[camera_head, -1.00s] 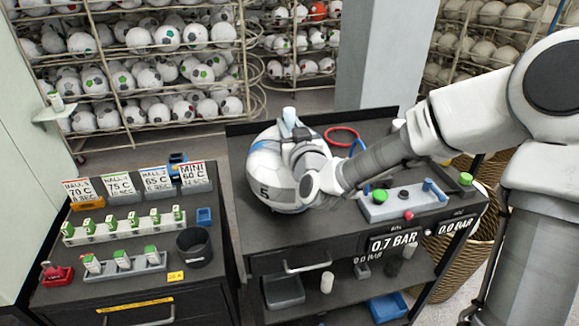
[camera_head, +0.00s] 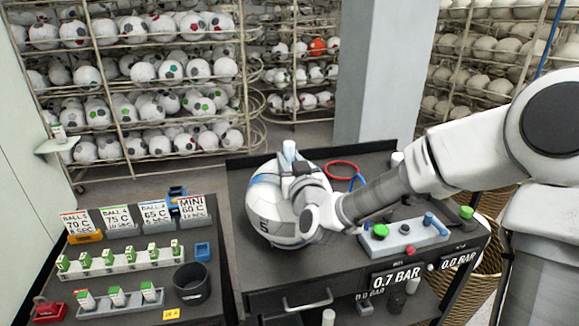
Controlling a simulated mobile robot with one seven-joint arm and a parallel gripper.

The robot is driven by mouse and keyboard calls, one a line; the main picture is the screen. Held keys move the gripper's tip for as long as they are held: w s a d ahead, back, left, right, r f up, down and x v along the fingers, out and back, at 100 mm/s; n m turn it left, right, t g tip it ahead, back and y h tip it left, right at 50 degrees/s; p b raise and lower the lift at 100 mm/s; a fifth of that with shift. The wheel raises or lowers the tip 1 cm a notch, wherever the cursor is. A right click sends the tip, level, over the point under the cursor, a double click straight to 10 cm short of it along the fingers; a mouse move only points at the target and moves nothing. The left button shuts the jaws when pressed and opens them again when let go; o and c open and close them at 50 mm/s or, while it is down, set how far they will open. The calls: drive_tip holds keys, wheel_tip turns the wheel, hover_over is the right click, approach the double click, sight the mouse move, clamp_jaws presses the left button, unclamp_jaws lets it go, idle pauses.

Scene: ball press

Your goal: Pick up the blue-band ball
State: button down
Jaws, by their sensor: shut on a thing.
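The blue-band ball (camera_head: 263,207) is white with grey-blue bands and a black 5. It is over the left part of the dark bench top (camera_head: 240,178); I cannot tell whether it touches the surface. My gripper (camera_head: 299,184) reaches in from the right and is shut on the ball. The gripper and wrist hide the ball's upper right side and the contact points. A white and blue piece (camera_head: 289,152) stands up at the top of the ball, beside the gripper.
A control box (camera_head: 404,238) with green and red knobs is right of the ball. A red ring (camera_head: 342,164) lies behind. A left-hand desk holds label cards (camera_head: 153,213), small bottles and a black cup (camera_head: 191,280). Ball racks (camera_head: 150,90) stand behind.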

sight(291, 146)
drive_tip(key=shift+r, duration=1.9)
drive_tip(key=d+r+p, duration=0.2)
drive_tip(key=d+r, duration=0.4)
drive_tip(key=d, duration=0.5)
drive_tip(key=shift+s+d+r, duration=0.3)
drive_tip(key=shift+s+r, duration=0.1)
drive_tip(key=shift+a, duration=0.15)
